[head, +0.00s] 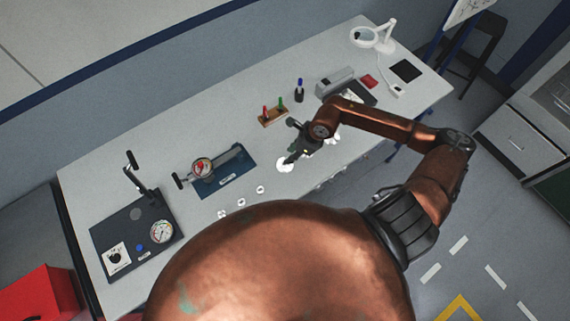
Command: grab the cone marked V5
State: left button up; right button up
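I cannot read the mark V5 anywhere, so I cannot tell which thing is the cone. Small white round pieces (241,202) lie in a row along the front of the bench. A larger white round piece (283,165) lies at the row's right end. My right gripper (294,156) reaches in from the right, pointing down at or just above this larger piece and partly covering it. Its fingers are small and dark, and I cannot tell whether they are open or touch anything. More white pieces (334,139) show partly behind it. My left gripper is not in view.
On the long grey bench (120,182), a wooden block (273,117) holds red and green pegs. A blue-topped item (299,90) stands behind it. A gauge fixture (217,170) and a dark plate with a dial (135,236) stand left. A lamp (371,38) stands far right.

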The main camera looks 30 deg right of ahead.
jog(key=p, duration=0.2)
send_over(283, 167)
jog(key=d, duration=0.2)
jog(key=f, duration=0.5)
jog(key=shift+w+a, duration=0.2)
jog(key=shift+a, duration=0.05)
jog(key=shift+w+a+f, duration=0.1)
jog(key=shift+a+f, duration=0.05)
jog(key=shift+f, duration=0.3)
jog(key=shift+c, duration=0.7)
grip_shut()
